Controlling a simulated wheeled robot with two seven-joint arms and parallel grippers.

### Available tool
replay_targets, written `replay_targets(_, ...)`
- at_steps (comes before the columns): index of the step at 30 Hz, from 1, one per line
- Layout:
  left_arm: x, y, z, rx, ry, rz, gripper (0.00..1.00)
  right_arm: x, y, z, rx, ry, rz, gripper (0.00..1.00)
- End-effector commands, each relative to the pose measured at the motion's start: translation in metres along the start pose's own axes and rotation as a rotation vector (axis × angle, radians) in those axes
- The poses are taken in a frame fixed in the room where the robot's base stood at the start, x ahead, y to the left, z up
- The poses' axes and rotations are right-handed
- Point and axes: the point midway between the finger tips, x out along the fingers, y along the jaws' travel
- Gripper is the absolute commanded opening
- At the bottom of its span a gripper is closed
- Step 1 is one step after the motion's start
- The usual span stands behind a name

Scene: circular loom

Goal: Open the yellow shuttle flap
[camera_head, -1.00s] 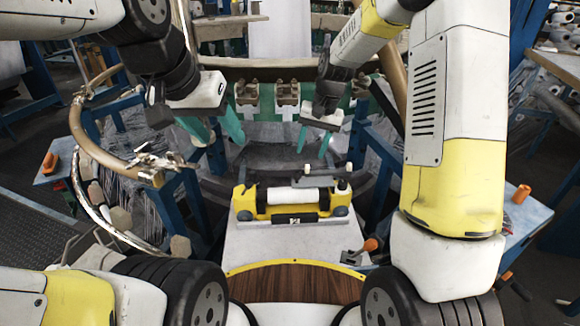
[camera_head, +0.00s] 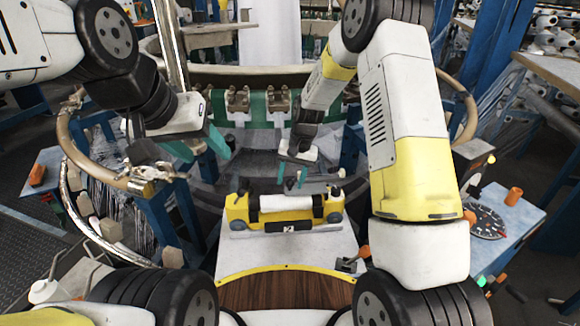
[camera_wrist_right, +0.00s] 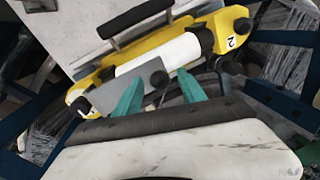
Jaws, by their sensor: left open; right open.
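The yellow shuttle (camera_head: 286,211) sits on a light platform (camera_head: 315,240) in the middle of the head view. It has yellow ends, a white roll between them and a dark handle bar on its near side. My right gripper (camera_head: 290,180) is open just behind and above the shuttle's far side. In the right wrist view the green fingertips of the right gripper (camera_wrist_right: 158,92) are apart, close to the shuttle (camera_wrist_right: 155,58) and its dark knob. I cannot tell whether they touch it. My left gripper (camera_head: 205,148) is open and empty, to the upper left of the shuttle.
A curved loom ring (camera_head: 85,165) stands at the left. A wood-topped surface (camera_head: 285,290) with a yellow rim lies in front of the platform. A blue side table (camera_head: 510,225) with an orange-topped item and a dial stands at the right.

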Motion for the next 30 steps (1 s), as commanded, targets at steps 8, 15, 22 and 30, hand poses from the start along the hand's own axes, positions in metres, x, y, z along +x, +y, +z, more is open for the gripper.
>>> replay_targets(8, 0.0, 0.0, -0.0001, 0.0, 0.0, 0.0, 0.55, -0.0003, 0.0, 0.0, 0.0, 0.0, 0.0, 0.25)
replay_targets(15, 0.0, 0.0, -0.0001, 0.0, 0.0, 0.0, 0.55, -0.0004, 0.0, 0.0, 0.0, 0.0, 0.0, 0.0)
replay_targets(22, 0.0, -0.0001, -0.0001, 0.0, 0.0, 0.0, 0.55, -0.0005, 0.0, 0.0, 0.0, 0.0, 0.0, 0.0)
replay_targets(30, 0.0, 0.0, -0.0001, 0.0, 0.0, 0.0, 0.55, -0.0005, 0.0, 0.0, 0.0, 0.0, 0.0, 0.0)
